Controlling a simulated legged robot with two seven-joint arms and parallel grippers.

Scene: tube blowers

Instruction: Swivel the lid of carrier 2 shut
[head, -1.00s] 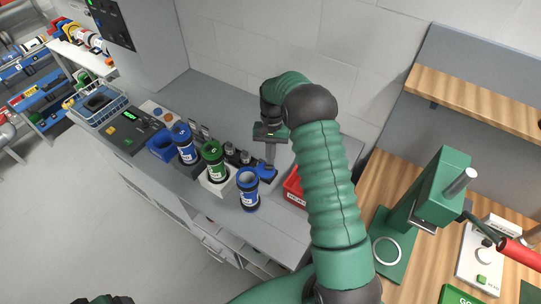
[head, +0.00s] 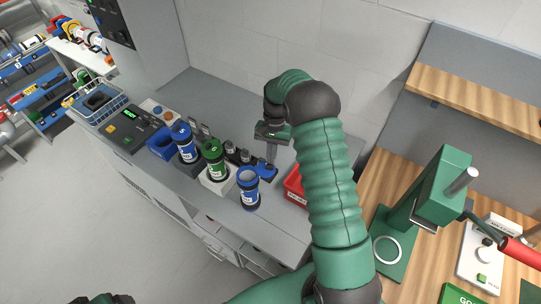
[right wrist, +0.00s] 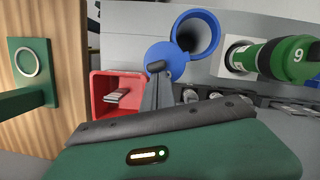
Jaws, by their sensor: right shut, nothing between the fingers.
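An open blue carrier (head: 249,190) with a white label stands upright on the grey counter; I cannot read its number in the head view. Its mouth also shows open in the right wrist view (right wrist: 207,28). Its round blue lid (right wrist: 178,68) is swung out to the side, beside the mouth, toward the red bin. My right gripper (head: 271,160) is shut and empty. In the right wrist view its fingertips (right wrist: 155,68) are at the lid's edge, overlapping it; I cannot tell whether they touch.
A green carrier (head: 213,161) marked 9 stands in a white holder beside the open one, with a closed blue carrier (head: 185,145) farther back. A red bin (head: 294,187) is right of the lid. Dark fittings (head: 231,152) line the carriers' back side.

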